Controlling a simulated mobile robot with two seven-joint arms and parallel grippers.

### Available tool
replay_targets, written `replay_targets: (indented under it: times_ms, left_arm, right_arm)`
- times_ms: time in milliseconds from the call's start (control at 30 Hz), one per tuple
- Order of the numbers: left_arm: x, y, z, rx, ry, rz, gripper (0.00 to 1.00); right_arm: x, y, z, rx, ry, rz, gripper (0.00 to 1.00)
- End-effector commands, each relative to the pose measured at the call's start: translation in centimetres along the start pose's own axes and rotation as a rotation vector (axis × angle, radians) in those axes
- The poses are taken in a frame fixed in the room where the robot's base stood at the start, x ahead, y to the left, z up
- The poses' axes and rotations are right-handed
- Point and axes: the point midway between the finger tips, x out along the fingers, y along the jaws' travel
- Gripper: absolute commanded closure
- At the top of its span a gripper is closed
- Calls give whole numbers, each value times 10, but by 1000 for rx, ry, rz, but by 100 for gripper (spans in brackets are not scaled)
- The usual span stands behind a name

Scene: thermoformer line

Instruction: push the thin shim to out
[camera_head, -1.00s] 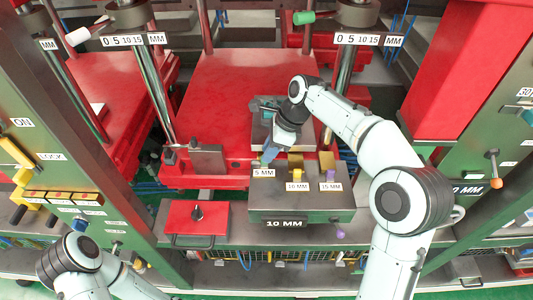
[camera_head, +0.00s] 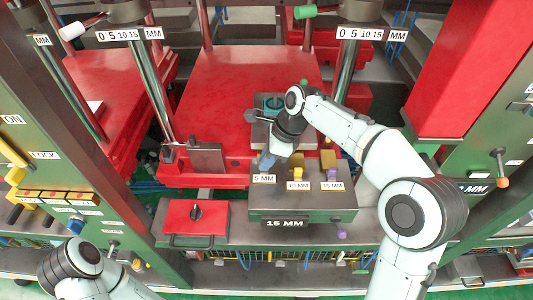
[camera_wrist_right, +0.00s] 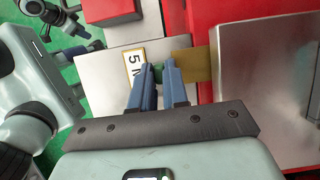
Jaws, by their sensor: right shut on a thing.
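My right gripper (camera_head: 265,162) is at the left slot of the grey shim box, just behind the 5 MM label (camera_head: 264,179). In the right wrist view its blue fingers (camera_wrist_right: 164,72) are shut on a small green knob (camera_wrist_right: 157,73) beside the 5 MM label. A flat gold shim (camera_wrist_right: 190,65) lies just beyond the fingertips and reaches to the red edge. The fingers hide part of the knob and shim. My left gripper is out of the head view; only part of that arm shows at lower left.
The 10 MM slot has a yellow knob (camera_head: 298,171), the 15 MM slot a purple knob (camera_head: 332,174). The box front display (camera_head: 287,223) reads 15 MM. A red box with a black knob (camera_head: 196,212) stands to the left. A chrome column (camera_head: 346,82) rises behind my right arm.

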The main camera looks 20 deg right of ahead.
Motion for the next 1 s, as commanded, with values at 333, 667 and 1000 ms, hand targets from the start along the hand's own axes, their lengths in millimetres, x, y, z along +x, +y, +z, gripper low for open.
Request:
replay_targets:
  times_ms: [333,667,1000]
  left_arm:
    - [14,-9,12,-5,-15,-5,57]
    - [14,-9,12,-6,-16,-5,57]
    - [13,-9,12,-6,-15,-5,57]
  right_arm:
    - [3,23,0,-2,-2,10,100]
    - [3,21,0,-2,-3,7,74]
    - [1,20,0,-1,-3,3,74]
